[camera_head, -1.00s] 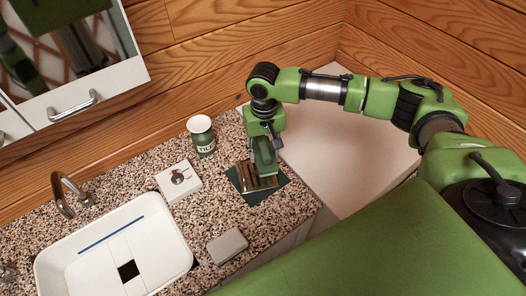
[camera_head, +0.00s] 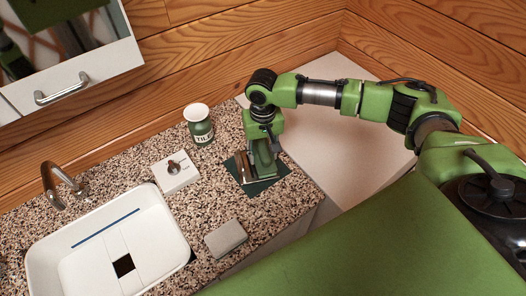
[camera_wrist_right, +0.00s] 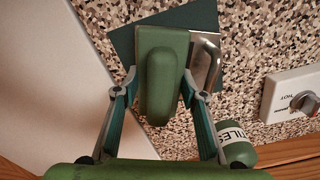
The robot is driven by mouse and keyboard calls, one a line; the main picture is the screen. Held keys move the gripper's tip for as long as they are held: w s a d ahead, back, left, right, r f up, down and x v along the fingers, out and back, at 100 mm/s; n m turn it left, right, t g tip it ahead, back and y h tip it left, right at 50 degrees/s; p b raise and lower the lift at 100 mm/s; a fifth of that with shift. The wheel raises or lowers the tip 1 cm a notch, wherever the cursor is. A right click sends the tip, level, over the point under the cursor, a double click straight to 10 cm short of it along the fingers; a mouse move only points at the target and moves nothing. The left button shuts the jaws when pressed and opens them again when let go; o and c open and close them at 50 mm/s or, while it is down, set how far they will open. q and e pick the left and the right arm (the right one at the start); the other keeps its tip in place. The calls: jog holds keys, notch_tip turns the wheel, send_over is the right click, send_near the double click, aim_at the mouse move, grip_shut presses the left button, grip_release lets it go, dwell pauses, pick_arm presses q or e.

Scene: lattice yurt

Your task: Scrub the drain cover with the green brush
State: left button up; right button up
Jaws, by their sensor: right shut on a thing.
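My right gripper (camera_head: 263,139) is shut on the green brush (camera_head: 264,158), which points down over the dark green mat (camera_head: 262,187). The shiny metal drain cover (camera_head: 243,168) lies on the mat, its left part showing beside the brush. In the right wrist view the brush (camera_wrist_right: 161,75) sits between the fingers of my right gripper (camera_wrist_right: 157,92) and overlaps the drain cover (camera_wrist_right: 205,61). The brush hides much of the cover, and I cannot tell whether its underside touches it. My left gripper is out of view.
A white box with a knob (camera_head: 175,173) and a green TILES cup (camera_head: 200,127) stand left of the mat. A grey block (camera_head: 226,238) lies in front, near the counter edge. The white sink (camera_head: 60,262) with a tap (camera_head: 57,184) is at the left.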

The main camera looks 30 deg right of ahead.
jog(key=shift+f, duration=0.65)
dwell(0.6)
jog(key=shift+w, duration=0.1)
